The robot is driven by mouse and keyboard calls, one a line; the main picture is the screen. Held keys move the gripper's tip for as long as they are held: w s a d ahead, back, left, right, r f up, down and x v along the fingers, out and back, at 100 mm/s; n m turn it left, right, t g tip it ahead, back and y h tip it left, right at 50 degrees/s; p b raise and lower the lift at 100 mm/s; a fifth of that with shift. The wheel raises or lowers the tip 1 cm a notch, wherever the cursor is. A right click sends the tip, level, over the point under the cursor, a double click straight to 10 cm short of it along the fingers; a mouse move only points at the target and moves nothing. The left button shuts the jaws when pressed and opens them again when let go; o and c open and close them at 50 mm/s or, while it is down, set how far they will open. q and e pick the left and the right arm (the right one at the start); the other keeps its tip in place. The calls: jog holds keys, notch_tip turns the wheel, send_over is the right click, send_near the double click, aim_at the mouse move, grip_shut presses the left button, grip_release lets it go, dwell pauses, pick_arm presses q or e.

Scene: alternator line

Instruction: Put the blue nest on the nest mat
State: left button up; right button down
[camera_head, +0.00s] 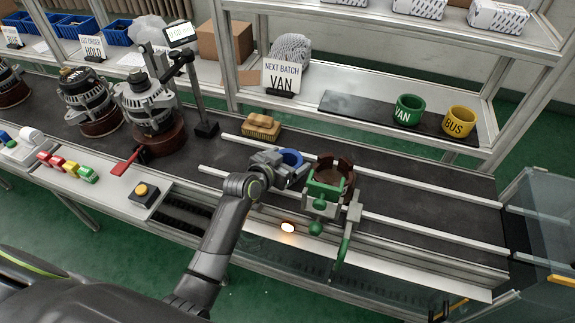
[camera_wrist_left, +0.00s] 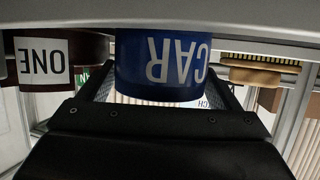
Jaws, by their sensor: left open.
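The blue nest (camera_head: 291,156) is a small ring on the conveyor, left of the brown round carrier. In the left wrist view it shows large (camera_wrist_left: 163,68), with an upside-down CAR label. My left gripper (camera_head: 289,168) is open at the blue nest, its jaws apart around the near part of it; contact cannot be told. The nest mat (camera_head: 350,104) is a dark strip on the shelf behind. A green VAN nest (camera_head: 408,112) and a yellow BUS nest (camera_head: 459,123) stand at its right part. The mat's left part is bare. My right gripper is not in view.
The brown carrier (camera_head: 345,178) with a green clamp (camera_head: 326,196) stands close on the right. A brush (camera_head: 262,127) lies behind the blue nest. A NEXT BATCH VAN sign (camera_head: 281,77) and shelf posts (camera_head: 224,52) stand near the mat's left end. An upper shelf overhangs it.

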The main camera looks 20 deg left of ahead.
pick_arm(q)
jog(key=shift+c, duration=0.5)
jog(key=c, duration=0.9)
